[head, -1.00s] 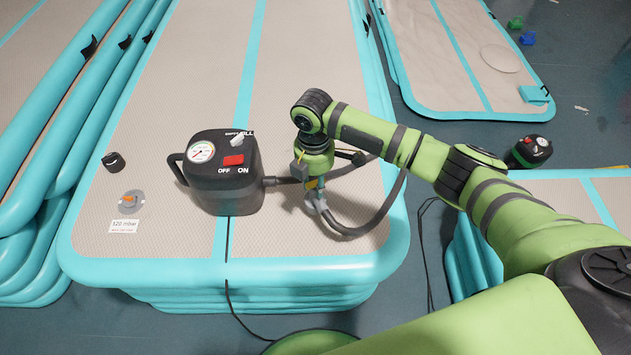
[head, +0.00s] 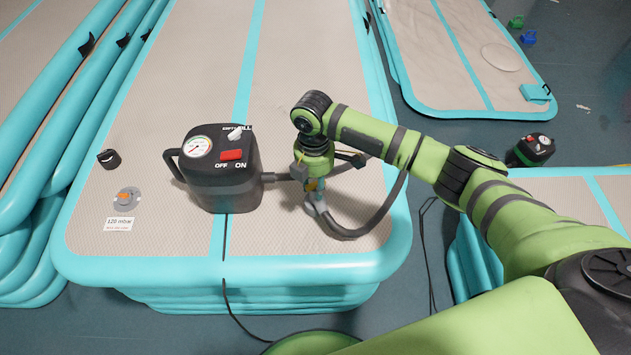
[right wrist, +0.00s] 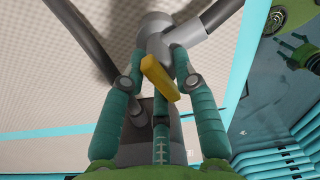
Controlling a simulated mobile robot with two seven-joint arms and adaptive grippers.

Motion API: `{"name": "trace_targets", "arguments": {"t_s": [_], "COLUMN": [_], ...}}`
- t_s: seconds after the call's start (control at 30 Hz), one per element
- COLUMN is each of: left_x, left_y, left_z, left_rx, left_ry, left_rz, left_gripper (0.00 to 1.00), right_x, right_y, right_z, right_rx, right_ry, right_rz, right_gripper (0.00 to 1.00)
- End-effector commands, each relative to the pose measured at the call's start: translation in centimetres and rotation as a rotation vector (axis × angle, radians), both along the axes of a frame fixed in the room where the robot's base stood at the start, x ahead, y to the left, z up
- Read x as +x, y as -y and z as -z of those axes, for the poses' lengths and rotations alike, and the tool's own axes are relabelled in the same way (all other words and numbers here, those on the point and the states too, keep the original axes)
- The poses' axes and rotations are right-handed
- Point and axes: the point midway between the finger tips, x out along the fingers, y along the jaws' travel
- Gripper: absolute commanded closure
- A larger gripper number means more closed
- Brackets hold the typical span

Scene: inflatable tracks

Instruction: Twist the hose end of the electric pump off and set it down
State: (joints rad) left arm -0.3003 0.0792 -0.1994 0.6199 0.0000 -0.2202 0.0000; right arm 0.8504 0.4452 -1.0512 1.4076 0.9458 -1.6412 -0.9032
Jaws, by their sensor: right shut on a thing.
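The electric pump (head: 222,178) stands upright on the beige inflatable track, a dark box with a round gauge and a red switch. Its dark hose (head: 352,229) curves on the track to its right. My right gripper (head: 314,190) is over the grey hose end (head: 315,207). The fingers partly hide the fitting in the head view. A green fingered shape that looks like my left gripper (right wrist: 297,50) shows in the right wrist view; its jaw state is unclear.
A black cap (head: 109,158), a valve with an orange centre (head: 127,198) and a 120 mbar label (head: 119,224) lie left of the pump. More tracks (head: 465,60) surround this one. Another dark pump (head: 531,150) stands at the right. The track's front left is clear.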

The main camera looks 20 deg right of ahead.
Motion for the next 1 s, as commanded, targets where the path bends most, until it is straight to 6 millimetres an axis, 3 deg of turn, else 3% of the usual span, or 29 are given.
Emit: {"name": "trace_targets", "arguments": {"t_s": [0.3,0.33,0.37,0.4,0.77,1.0], "left_x": [0.0,0.0,0.0,0.0,-0.1,0.0], "left_y": [-0.1,-0.1,-0.1,-0.1,-0.4,-0.2], "left_z": [0.3,0.2,0.2,0.2,0.2,0.2], "left_rx": [0.001,0.001,0.001,0.001,0.004,0.002], "left_ry": [-0.001,-0.001,-0.001,-0.001,-0.001,-0.001], "left_rz": [-0.001,0.0,0.0,0.0,0.002,0.001], "left_gripper": [0.18,0.18,0.18,0.18,0.18,0.18], "right_x": [0.0,0.0,0.0,0.0,0.0,0.3], "right_y": [0.0,0.0,0.0,0.0,0.0,-0.1], "right_z": [0.7,0.6,0.6,0.6,0.3,-3.5], "right_rx": [0.0,0.001,0.001,0.0,0.001,0.003], "right_ry": [0.0,0.0,0.0,0.0,0.0,0.006], "right_rz": [0.0,0.0,-0.001,-0.001,-0.001,-0.002], "right_gripper": [1.0,0.59,0.47,0.43,0.43,0.43]}}
